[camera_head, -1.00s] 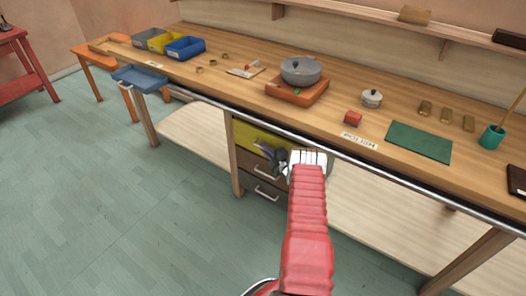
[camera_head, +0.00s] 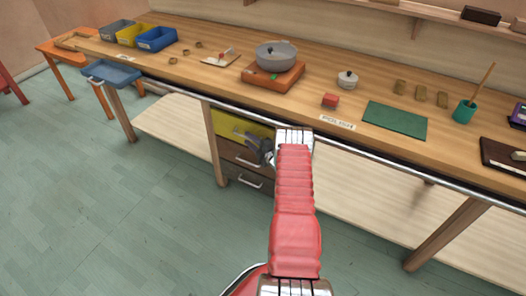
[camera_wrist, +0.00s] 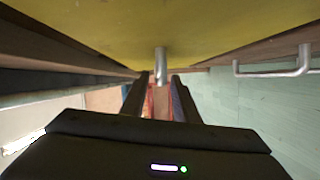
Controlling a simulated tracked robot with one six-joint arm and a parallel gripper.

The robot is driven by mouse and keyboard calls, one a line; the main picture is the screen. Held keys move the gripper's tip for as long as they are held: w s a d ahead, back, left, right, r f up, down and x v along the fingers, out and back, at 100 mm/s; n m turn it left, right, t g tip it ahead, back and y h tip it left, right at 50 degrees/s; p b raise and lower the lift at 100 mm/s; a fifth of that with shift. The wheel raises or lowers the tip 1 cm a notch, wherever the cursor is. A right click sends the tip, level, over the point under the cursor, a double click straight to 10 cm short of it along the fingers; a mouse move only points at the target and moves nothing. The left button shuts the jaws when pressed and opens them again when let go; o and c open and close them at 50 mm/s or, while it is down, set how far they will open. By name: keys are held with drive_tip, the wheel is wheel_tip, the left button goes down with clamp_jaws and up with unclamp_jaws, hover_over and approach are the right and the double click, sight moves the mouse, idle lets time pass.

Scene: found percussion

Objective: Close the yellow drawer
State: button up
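The yellow drawer (camera_head: 228,124) is the top one of the stack under the bench; I cannot tell how far it stands out. My gripper (camera_head: 258,147) is in front of it, with my arm hiding its right part. In the wrist view the yellow front (camera_wrist: 215,25) fills the top, and its metal handle (camera_wrist: 161,62) points toward me. My gripper's two fingers (camera_wrist: 160,82) are apart, with the handle's end in line with the gap between their tips. I cannot make out contact with the handle.
Brown drawers (camera_head: 240,155) with metal handles lie below the yellow one; one handle (camera_wrist: 275,68) shows in the wrist view. A metal rail (camera_head: 370,155) runs along the bench's front edge. A blue tray (camera_head: 110,73) juts out at left. The floor (camera_head: 110,200) at front left is clear.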

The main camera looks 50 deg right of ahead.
drive_tip(key=s+a, duration=0.1)
drive_tip(key=s, duration=0.9)
drive_tip(key=shift+s+a+r, duration=0.15)
drive_tip(key=shift+s+r, duration=0.1)
drive_tip(key=shift+r, duration=0.05)
